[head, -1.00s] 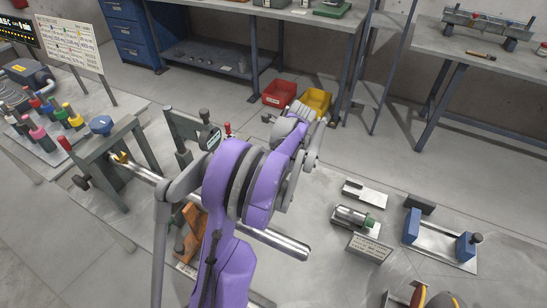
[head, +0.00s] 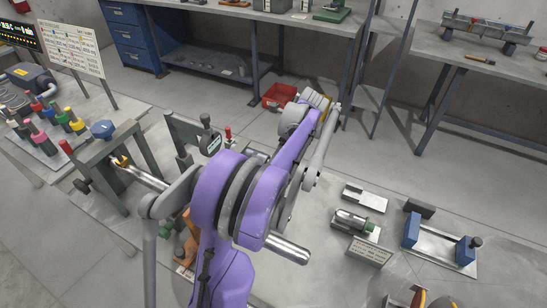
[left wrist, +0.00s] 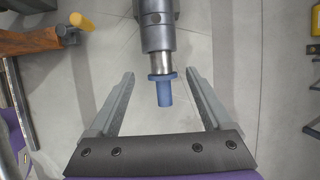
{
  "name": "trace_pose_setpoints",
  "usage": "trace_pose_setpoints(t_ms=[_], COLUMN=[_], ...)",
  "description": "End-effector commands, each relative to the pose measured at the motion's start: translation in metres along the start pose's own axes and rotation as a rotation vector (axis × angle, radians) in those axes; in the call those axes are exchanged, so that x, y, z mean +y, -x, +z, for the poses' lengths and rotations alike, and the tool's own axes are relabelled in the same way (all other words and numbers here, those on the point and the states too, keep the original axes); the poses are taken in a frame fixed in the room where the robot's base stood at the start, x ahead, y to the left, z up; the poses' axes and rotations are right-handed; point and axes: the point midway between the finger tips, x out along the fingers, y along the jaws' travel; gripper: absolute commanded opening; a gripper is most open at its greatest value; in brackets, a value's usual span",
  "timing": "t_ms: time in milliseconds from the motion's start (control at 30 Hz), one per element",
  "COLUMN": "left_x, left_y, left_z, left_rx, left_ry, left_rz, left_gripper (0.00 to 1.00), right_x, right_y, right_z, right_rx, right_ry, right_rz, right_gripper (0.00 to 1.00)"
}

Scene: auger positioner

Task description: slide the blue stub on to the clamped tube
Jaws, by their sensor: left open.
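In the left wrist view, a blue stub (left wrist: 164,92) with a flange sits against the silver end of a grey cylinder (left wrist: 158,35). My left gripper (left wrist: 160,74) is open, its two fingers on either side of the stub with visible gaps. In the head view the silver tube (head: 288,249) lies across the bench, running into a grey clamp stand (head: 99,172) at the left. My purple arm crosses in front of its middle. Whether the grey cylinder is part of this tube I cannot tell. My left fingers are hidden in the head view. My right gripper is not seen.
A rack of coloured pegs (head: 50,143) stands at the left. A small block with a metal cylinder (head: 351,221), a sign (head: 369,250) and a blue-ended fixture (head: 438,242) stand at the right. A red bin (head: 279,95) lies beyond the bench.

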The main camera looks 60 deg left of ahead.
Motion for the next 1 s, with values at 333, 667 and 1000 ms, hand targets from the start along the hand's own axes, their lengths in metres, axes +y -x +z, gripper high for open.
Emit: trace_pose_setpoints(t_ms=[333,667,1000], left_x=[0.0,-0.001,-0.074], left_y=[0.04,0.041,0.046], left_z=[-0.001,-0.001,-0.066], left_rx=[0.0,0.001,0.186], left_ry=[-0.001,0.0,0.205], left_rz=[-0.001,-0.002,-0.236], left_gripper=[0.83,0.72,0.11], right_x=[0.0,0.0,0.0], right_y=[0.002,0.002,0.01], right_z=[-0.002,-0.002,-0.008], right_rx=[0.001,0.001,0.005], right_ry=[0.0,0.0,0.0], right_rz=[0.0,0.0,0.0], right_gripper=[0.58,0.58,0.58])
